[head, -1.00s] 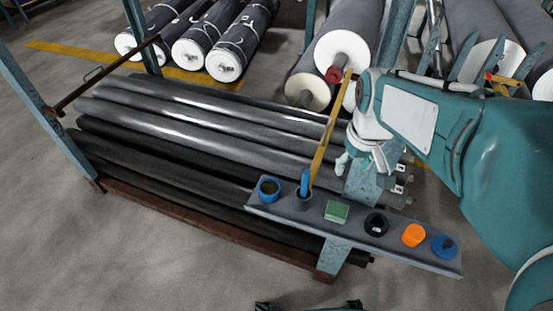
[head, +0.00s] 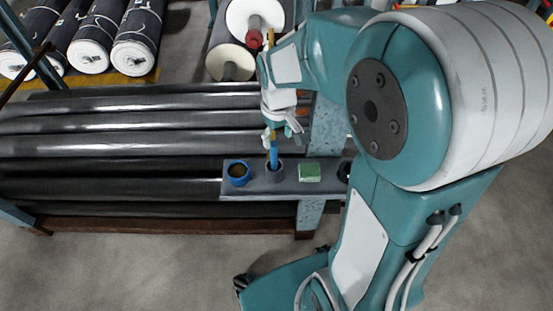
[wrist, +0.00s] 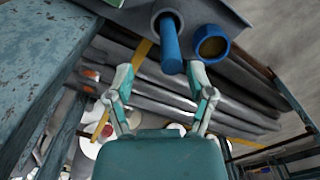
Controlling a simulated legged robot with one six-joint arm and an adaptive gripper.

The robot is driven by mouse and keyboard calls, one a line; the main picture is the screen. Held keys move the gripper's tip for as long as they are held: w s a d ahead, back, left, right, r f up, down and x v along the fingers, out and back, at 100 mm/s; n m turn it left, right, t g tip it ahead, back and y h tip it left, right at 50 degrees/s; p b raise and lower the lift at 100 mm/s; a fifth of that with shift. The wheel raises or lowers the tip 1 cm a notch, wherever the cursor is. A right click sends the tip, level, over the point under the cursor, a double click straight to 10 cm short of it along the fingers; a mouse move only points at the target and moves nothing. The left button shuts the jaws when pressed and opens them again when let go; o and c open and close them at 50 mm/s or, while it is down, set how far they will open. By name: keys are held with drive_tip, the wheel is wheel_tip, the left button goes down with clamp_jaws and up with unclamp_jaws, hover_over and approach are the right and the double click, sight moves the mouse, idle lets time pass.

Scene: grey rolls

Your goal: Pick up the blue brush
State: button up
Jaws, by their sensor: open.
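The blue brush (head: 273,153) stands upright in a dark grey cup (head: 274,172) on a narrow grey shelf. In the wrist view the blue brush (wrist: 170,46) points toward me, with its cup (wrist: 167,18) at the top. My gripper (head: 270,134) is just above the brush's upper end in the head view, where its fingers are small and partly hidden. In the wrist view my gripper (wrist: 163,78) is open and empty, its two fingers apart. The brush's end lies between and just beyond the fingertips, not gripped. The brush's lower part is hidden in the cup.
A blue-rimmed pot (head: 238,172) stands left of the cup; a green block (head: 309,172) is to the right on the shelf (head: 288,188). A blue-grey post (head: 326,130) rises close by on the right. Long dark rolls (head: 120,146) lie behind.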

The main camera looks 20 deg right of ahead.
sight(272, 151)
drive_tip(key=f, duration=0.1)
drive_tip(key=a+f, duration=0.1)
drive_tip(key=f, duration=0.1)
drive_tip(key=a+f, duration=0.1)
drive_tip(key=shift+f, duration=0.35)
drive_tip(key=shift+d+f, duration=0.25)
drive_tip(key=shift+d, duration=0.5)
drive_tip(key=shift+a, duration=0.1)
drive_tip(key=c, duration=0.7)
drive_tip(key=shift+a, duration=0.2)
clamp_jaws()
drive_tip(key=shift+a, duration=0.2)
